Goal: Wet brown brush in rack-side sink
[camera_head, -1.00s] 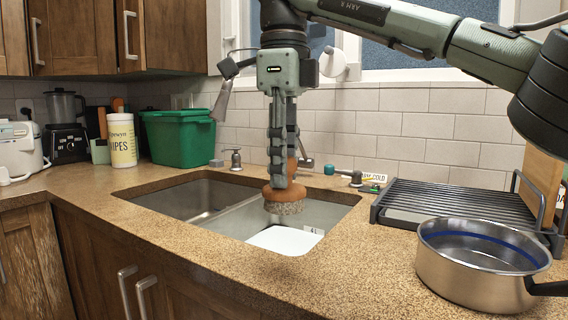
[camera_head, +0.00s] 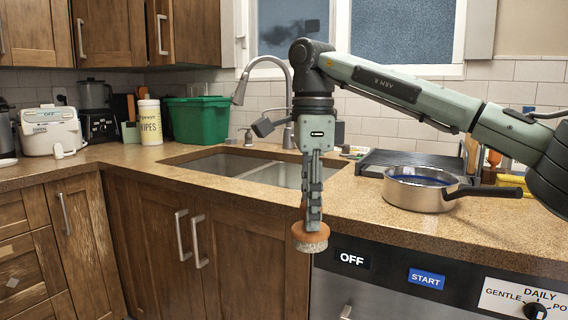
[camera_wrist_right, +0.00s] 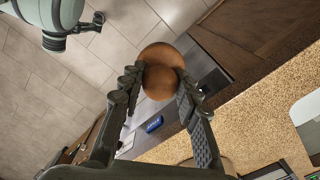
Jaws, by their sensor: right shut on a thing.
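My right gripper (camera_head: 312,218) is shut on the brown brush (camera_head: 311,232), a round wooden knob brush with pale bristles facing down. The brush hangs in front of the counter's front edge, in front of the dishwasher's left end. In the right wrist view the fingers (camera_wrist_right: 158,86) grip the brush's wooden knob (camera_wrist_right: 162,82). The double sink lies behind the arm. Its right, rack-side basin (camera_head: 280,175) is partly hidden by my gripper. The tall faucet (camera_head: 288,82) stands behind the sink.
The dark dish rack (camera_head: 400,158) sits right of the sink, with a steel pot (camera_head: 418,194) in front and its handle pointing right. A green bin (camera_head: 197,120) and wipes canister (camera_head: 150,120) stand left. The dishwasher (camera_head: 400,300) is below the counter. The front counter strip (camera_head: 200,198) is clear.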

